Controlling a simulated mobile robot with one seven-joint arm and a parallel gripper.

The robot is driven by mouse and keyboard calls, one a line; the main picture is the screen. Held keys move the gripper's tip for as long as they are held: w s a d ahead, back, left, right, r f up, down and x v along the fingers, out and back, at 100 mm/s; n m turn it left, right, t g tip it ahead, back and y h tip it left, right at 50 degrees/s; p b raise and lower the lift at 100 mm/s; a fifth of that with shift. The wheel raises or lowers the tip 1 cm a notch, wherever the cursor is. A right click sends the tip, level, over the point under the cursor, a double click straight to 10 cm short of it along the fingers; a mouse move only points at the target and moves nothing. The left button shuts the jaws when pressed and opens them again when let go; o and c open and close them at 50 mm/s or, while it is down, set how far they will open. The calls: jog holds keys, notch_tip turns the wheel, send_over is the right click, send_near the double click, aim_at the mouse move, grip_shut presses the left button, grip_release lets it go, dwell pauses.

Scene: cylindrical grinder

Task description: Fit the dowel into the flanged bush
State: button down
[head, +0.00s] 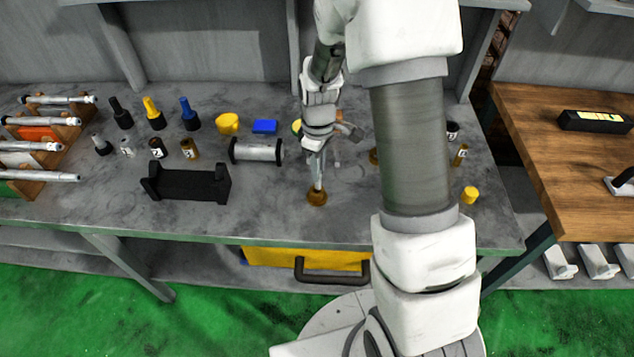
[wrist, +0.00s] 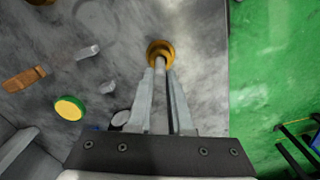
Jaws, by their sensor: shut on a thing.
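My gripper (head: 318,168) is over the grey bench, pointing down, shut on a thin grey dowel. In the wrist view the dowel (wrist: 160,65) sticks out a little beyond the fingertips (wrist: 160,78). The flanged bush (head: 317,198) is a round brass-coloured piece near the front of the bench. It also shows in the wrist view (wrist: 160,47), straight beyond the fingers. The dowel's far end overlaps the middle of the bush in the wrist view. I cannot tell whether it is inside the bore or just above it. The fingers hide most of the dowel.
A black cradle (head: 187,184) and a grey cylinder with black ends (head: 257,151) lie to the left. A yellow-and-green round piece (wrist: 69,108) and small pegs lie near the gripper. The bench's front edge (head: 270,241) is close to the bush.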

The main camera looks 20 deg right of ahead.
aim_at(317, 188)
jog(key=shift+a+f+b, duration=0.1)
jog(key=shift+f+b, duration=1.15)
jog(key=shift+f, duration=0.8)
jog(key=shift+f, duration=0.1)
jog(key=shift+f, duration=0.2)
jog(key=c, duration=0.8)
grip_release()
jog(key=shift+r, duration=0.1)
jog(key=shift+c, duration=0.2)
jog(key=shift+r, duration=0.15)
